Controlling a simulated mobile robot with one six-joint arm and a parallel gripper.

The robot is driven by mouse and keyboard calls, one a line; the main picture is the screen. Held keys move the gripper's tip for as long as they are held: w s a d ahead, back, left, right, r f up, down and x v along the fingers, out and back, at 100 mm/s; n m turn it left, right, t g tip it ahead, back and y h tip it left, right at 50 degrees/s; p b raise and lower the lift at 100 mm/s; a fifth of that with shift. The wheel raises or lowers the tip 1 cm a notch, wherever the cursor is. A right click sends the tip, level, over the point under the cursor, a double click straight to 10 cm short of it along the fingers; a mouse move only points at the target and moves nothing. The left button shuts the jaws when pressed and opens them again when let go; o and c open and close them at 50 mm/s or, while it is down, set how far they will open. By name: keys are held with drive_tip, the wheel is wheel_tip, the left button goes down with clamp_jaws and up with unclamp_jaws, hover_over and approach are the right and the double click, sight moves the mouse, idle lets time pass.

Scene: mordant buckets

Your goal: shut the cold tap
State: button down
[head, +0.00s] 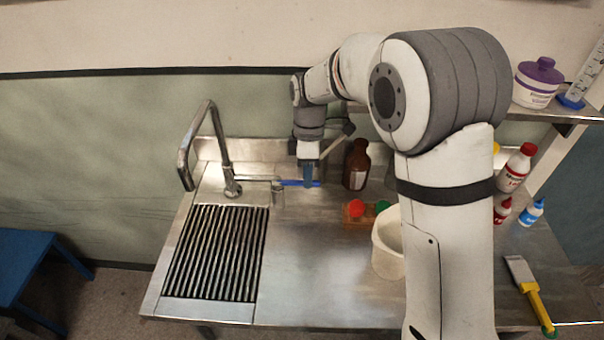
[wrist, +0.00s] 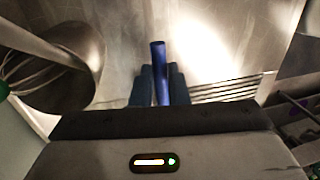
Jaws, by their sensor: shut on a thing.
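The tap is a grey metal swan-neck (head: 222,150) standing at the back of the steel sink unit, its spout bent over to the left. A thin pipe runs right from its base to a blue cold tap lever (head: 292,183), which lies roughly level and points right. My gripper (head: 309,176) reaches down from above at the lever's right end. In the wrist view, the blue lever (wrist: 159,62) stands between the two dark fingers of my gripper (wrist: 160,85), which are shut on it. The part of the lever low between the fingers is hidden.
A slatted drain grid (head: 215,252) lies left. A small metal cup (head: 278,193) is close below the lever. A brown bottle (head: 356,166), red-capped and green-capped items and a white bucket (head: 386,248) stand right. The middle of the worktop is clear.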

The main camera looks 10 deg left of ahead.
drive_tip(key=c, duration=1.4)
unclamp_jaws()
